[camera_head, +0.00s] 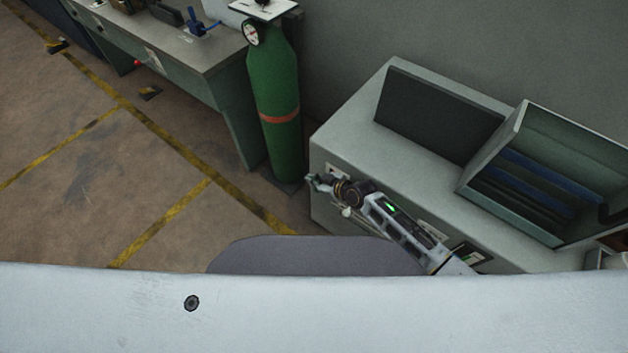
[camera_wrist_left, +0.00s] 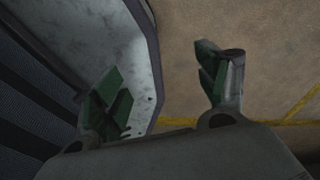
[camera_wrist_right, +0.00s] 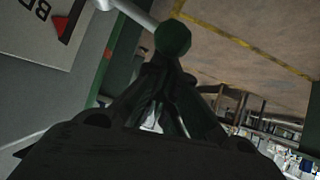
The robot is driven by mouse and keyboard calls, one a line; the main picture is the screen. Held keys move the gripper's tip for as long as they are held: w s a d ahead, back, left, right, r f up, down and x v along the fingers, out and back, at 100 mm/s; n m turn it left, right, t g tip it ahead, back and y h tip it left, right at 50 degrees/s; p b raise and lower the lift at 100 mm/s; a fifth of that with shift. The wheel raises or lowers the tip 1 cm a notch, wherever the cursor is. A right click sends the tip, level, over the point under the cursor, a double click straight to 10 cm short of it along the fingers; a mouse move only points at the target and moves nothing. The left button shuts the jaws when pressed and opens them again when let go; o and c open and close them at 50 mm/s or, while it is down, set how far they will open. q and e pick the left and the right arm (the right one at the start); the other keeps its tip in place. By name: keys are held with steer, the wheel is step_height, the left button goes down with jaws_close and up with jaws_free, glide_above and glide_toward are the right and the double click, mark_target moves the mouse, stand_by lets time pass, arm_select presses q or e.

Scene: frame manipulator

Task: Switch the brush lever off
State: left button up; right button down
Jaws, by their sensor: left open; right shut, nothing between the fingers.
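In the right wrist view a lever shows as a pale rod ending in a round green knob (camera_wrist_right: 172,38). My right gripper (camera_wrist_right: 163,68) is shut and empty, with its fingertips right at the lower side of the knob; I cannot tell if they touch. In the head view my right gripper (camera_head: 314,182) is at the left front edge of the grey-green machine cabinet (camera_head: 345,140); the lever is not clear there. In the left wrist view my left gripper (camera_wrist_left: 163,82) is open and empty above the floor, and it is out of the head view.
A white label with a red triangle (camera_wrist_right: 62,28) is on the panel beside the lever. A green gas cylinder (camera_head: 275,120) stands left of the cabinet, next to a workbench (camera_head: 200,62). An open metal box (camera_head: 530,165) sits on the cabinet. The floor at left is mostly clear.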

arm_select(q)
steer(key=shift+d+r, duration=0.15)
steer(key=shift+r, duration=0.05)
arm_select(e)
steer(key=shift+s+a+f, duration=0.1)
steer(key=shift+s+f, duration=0.05)
arm_select(q)
steer(key=shift+s+d+r+p, duration=0.3)
steer(key=shift+d+r+p, duration=0.3)
steer(key=shift+p, duration=0.2)
arm_select(e)
steer(key=f, duration=0.1)
steer(key=n+t+h, duration=0.1)
steer(key=s+f+n+t, duration=0.1)
steer(key=shift+a+f, duration=0.35)
steer(key=shift+a, duration=0.05)
arm_select(q)
steer(key=shift+a+r, duration=0.1)
steer(key=shift+r, duration=0.2)
arm_select(e)
steer(key=shift+r, duration=0.2)
arm_select(q)
steer(key=shift+r+p, duration=0.65)
steer(key=shift+p, duration=0.2)
arm_select(e)
steer(key=shift+r, duration=0.6)
steer(key=shift+a, duration=0.1)
